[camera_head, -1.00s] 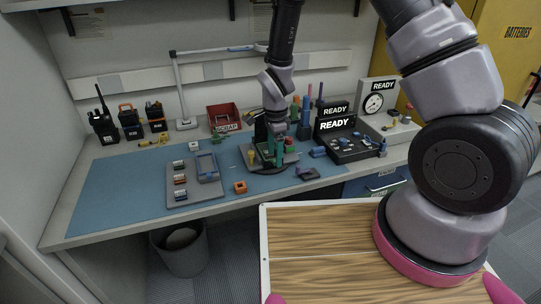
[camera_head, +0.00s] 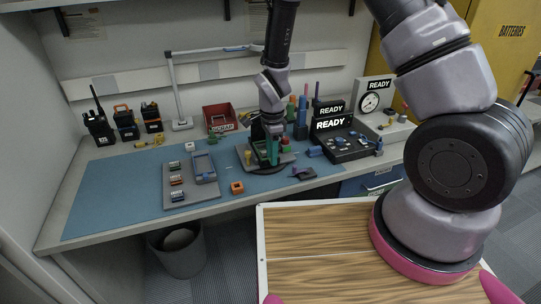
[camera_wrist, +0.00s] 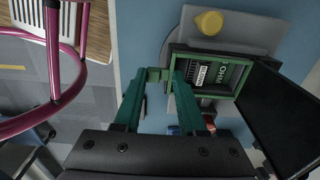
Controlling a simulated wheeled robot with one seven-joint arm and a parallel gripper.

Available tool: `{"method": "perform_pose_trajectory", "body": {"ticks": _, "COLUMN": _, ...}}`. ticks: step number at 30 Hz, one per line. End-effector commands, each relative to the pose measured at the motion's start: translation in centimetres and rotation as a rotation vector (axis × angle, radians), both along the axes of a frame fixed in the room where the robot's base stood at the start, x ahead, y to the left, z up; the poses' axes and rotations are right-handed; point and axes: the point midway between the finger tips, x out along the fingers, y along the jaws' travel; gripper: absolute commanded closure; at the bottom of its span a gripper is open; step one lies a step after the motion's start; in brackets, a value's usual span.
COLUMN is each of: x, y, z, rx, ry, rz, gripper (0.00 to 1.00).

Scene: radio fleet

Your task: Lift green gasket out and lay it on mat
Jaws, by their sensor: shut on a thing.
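In the head view my gripper (camera_head: 272,158) points down at the grey fixture (camera_head: 248,164), and the gasket is mostly hidden there. I cannot tell whether the gasket is clear of its seat. The blue mat (camera_head: 110,190) covers the bench to the left.
A grey tray (camera_head: 190,200) with small parts and an orange block (camera_head: 237,187) stand left of the fixture. A dark screen (camera_wrist: 285,115) stands close right of my fingers. A red scrap bin (camera_head: 221,116) is behind. The mat's left part is clear.

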Motion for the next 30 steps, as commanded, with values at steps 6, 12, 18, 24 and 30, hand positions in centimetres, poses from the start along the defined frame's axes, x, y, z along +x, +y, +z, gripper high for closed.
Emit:
{"method": "perform_pose_trajectory", "body": {"ticks": 6, "x": -3.3, "y": -0.8, "z": 2.1, "rx": -0.002, "ry": 0.008, "rz": 0.001, "gripper": 1.0}}
{"method": "perform_pose_trajectory", "body": {"ticks": 12, "x": -7.8, "y": -2.1, "z": 4.5, "rx": -0.001, "ry": 0.007, "rz": 0.002, "gripper": 1.0}}
{"method": "perform_pose_trajectory", "body": {"ticks": 18, "x": -11.4, "y": -3.1, "z": 6.4, "rx": -0.001, "ry": 0.007, "rz": 0.001, "gripper": 1.0}}
{"method": "perform_pose_trajectory", "body": {"ticks": 24, "x": -13.0, "y": -3.6, "z": 7.3, "rx": -0.002, "ry": 0.007, "rz": -0.001, "gripper": 1.0}}
{"method": "perform_pose_trajectory", "body": {"ticks": 30, "x": -13.3, "y": -3.7, "z": 7.4, "rx": -0.002, "ry": 0.008, "rz": -0.002, "gripper": 1.0}}
